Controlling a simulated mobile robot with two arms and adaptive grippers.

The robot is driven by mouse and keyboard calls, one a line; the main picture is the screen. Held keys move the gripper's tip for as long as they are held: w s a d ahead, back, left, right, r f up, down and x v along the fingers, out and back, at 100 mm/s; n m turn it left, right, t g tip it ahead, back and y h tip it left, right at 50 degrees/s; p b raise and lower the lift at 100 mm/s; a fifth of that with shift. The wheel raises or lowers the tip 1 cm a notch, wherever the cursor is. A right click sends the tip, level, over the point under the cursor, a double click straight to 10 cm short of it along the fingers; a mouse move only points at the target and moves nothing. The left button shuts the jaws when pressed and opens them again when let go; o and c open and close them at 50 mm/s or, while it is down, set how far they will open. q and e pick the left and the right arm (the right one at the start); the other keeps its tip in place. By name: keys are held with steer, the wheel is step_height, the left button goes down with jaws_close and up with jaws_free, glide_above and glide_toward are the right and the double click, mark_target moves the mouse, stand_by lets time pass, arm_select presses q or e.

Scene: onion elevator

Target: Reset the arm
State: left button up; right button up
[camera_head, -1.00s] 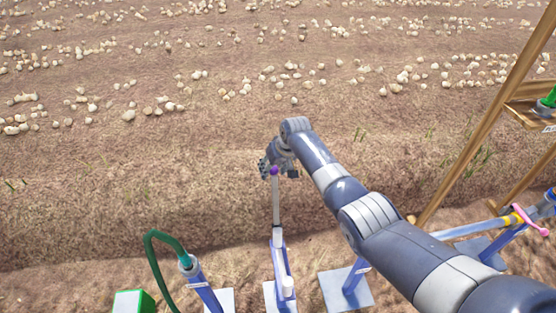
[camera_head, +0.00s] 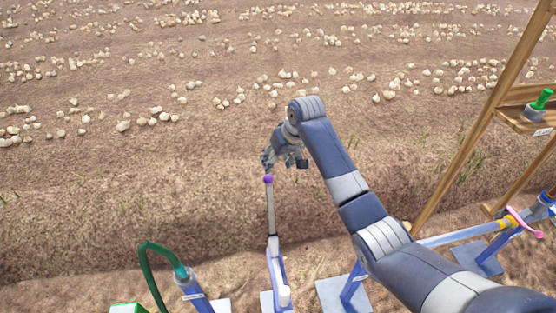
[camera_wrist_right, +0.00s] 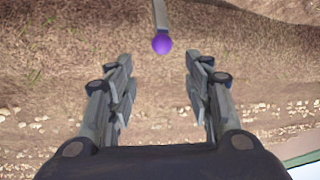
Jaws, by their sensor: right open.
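My right arm reaches in from the lower right of the head view. Its gripper (camera_head: 270,160) hangs just above a purple ball (camera_head: 268,180) on top of an upright grey lever. In the right wrist view my right gripper (camera_wrist_right: 160,90) has its two fingers wide apart with nothing between them. The purple ball (camera_wrist_right: 162,43) shows there beyond the fingertips, apart from them, at the end of its rod. The lever (camera_head: 271,210) rises from a blue stand. My left gripper is not in view.
A blue post with a green hose (camera_head: 155,270) stands left of the lever. A wooden frame (camera_head: 490,110) at the right carries a shelf with a green-handled thing (camera_head: 538,104). A pink-handled bar (camera_head: 522,222) lies below it. Many onions lie in rows on the soil behind.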

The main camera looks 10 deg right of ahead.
stand_by(0.5)
steer(key=s+d+f+g+b, duration=0.1)
steer(key=s+d+f, duration=0.1)
steer(key=s+f, duration=0.8)
steer(key=s+d+f+m+h, duration=0.15)
steer(key=s+f, duration=0.25)
steer(key=f, duration=1.2)
steer(key=s+d+f+g+b, duration=0.1)
steer(key=s+d+f, duration=0.2)
steer(key=s+f, duration=0.65)
steer(key=s+d+f, duration=0.1)
steer(key=s+f, duration=0.5)
steer(key=s, duration=0.6)
steer(key=s+d+f+n, duration=0.1)
steer(key=s+d+f, duration=0.1)
steer(key=s+f, duration=0.4)
steer(key=s+d+f+g, duration=0.1)
steer(key=s+f, duration=0.5)
steer(key=s, duration=1.1)
steer(key=shift+s+d+f+h+b, duration=0.3)
steer(key=shift+s+f+h+b, duration=0.05)
